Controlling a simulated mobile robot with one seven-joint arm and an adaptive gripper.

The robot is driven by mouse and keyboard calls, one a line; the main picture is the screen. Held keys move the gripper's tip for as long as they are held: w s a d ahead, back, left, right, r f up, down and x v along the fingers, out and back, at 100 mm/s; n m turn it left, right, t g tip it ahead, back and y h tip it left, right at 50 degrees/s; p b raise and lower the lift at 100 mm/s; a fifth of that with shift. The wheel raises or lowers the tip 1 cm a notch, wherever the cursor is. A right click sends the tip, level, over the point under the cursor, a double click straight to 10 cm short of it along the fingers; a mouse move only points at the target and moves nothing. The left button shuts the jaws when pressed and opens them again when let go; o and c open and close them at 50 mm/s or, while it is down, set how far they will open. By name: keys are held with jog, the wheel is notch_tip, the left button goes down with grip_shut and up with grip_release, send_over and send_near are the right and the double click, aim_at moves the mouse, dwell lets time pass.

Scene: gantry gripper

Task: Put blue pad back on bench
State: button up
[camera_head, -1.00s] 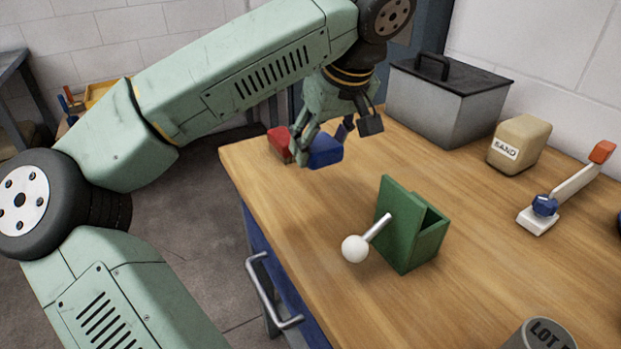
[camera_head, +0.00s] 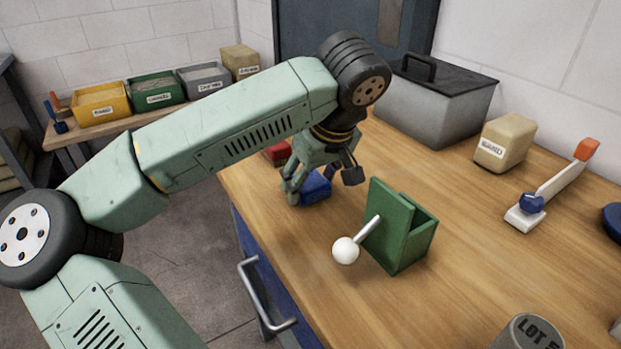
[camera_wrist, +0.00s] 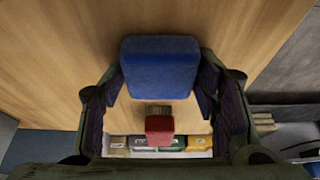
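The blue pad (camera_head: 316,188) is at the bench's far left part, low at the bench top; I cannot tell whether it touches the wood. In the wrist view the blue pad (camera_wrist: 160,66) sits between my two fingers, their tips against its left and right sides. My gripper (camera_head: 312,180) points down and is shut on the pad. The wooden bench (camera_head: 480,255) shows bare wood around it. Part of the pad is hidden behind a finger in the head view.
A red block (camera_head: 277,152) sits just behind the pad. A green box with a white-knobbed lever (camera_head: 403,232) stands close to the right. A grey lidded bin (camera_head: 430,108), a sand-coloured bag (camera_head: 504,142) and a toggle clamp (camera_head: 545,195) stand farther right.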

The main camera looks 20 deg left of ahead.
jog(key=o, duration=0.3)
jog(key=shift+o, duration=0.2)
jog(key=shift+r, duration=0.2)
jog(key=v, duration=1.2)
